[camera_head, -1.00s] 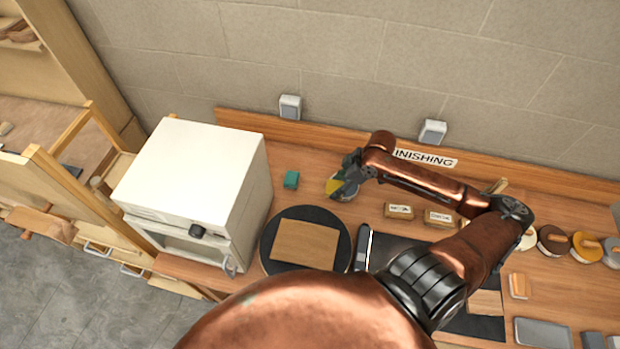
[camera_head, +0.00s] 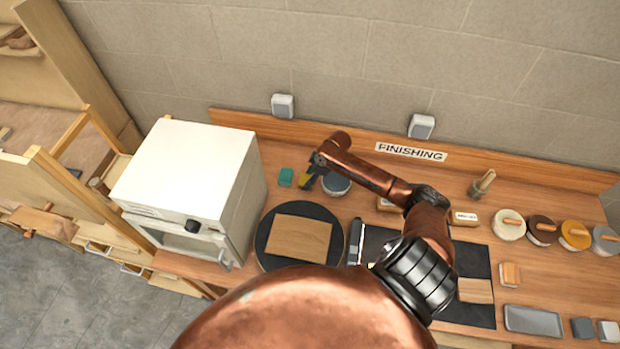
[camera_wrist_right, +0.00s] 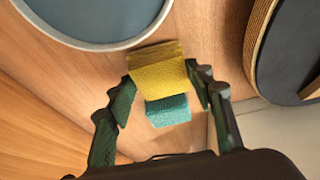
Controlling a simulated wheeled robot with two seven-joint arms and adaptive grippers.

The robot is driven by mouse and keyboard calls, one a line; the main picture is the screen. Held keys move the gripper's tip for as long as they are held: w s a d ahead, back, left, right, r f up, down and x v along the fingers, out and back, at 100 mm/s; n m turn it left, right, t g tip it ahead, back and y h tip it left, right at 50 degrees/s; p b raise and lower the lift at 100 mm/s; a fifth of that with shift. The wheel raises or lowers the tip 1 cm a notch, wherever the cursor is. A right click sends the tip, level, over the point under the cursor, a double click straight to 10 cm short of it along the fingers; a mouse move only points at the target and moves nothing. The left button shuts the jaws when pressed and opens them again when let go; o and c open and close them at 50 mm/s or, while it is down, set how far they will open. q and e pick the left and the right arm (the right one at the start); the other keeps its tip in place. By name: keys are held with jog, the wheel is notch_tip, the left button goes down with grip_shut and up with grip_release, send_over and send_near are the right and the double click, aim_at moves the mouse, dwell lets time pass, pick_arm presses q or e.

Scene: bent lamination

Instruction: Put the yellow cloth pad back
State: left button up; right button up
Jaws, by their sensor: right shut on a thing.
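My right gripper (camera_head: 312,170) is above the back of the bench, between the green pad and the round dish. In the right wrist view its fingers (camera_wrist_right: 165,80) are closed on the sides of the yellow cloth pad (camera_wrist_right: 158,70). In the head view only a small part of the yellow pad (camera_head: 305,182) shows under the gripper. The green pad (camera_head: 286,177) lies on the bench just left of it. In the wrist view the green pad (camera_wrist_right: 168,111) appears right beside the yellow pad's edge; I cannot tell whether they touch. My left gripper is out of view.
A round dish with a blue-grey surface (camera_head: 338,186) stands close to the right of the gripper. A white oven (camera_head: 190,170) stands at the left. A black round mat (camera_head: 268,258) holds a wooden board (camera_head: 300,238). The back ledge (camera_head: 240,119) runs behind.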

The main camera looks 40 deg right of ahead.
jog(key=shift+w+f, duration=0.25)
jog(key=shift+s+d, duration=0.1)
jog(key=shift+d, duration=0.05)
jog(key=o, duration=0.6)
jog(key=shift+s, duration=0.25)
jog(key=shift+c, duration=0.2)
jog(key=o, duration=0.3)
jog(key=shift+w+f, duration=0.1)
jog(key=shift+w, duration=0.1)
jog(key=shift+o, duration=0.8)
jog(key=shift+s, duration=0.15)
jog(key=shift+r, duration=0.3)
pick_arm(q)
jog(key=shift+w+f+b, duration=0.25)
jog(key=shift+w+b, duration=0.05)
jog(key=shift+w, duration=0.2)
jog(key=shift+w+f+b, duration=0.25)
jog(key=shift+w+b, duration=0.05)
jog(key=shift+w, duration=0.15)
pick_arm(e)
jog(key=v, duration=1.2)
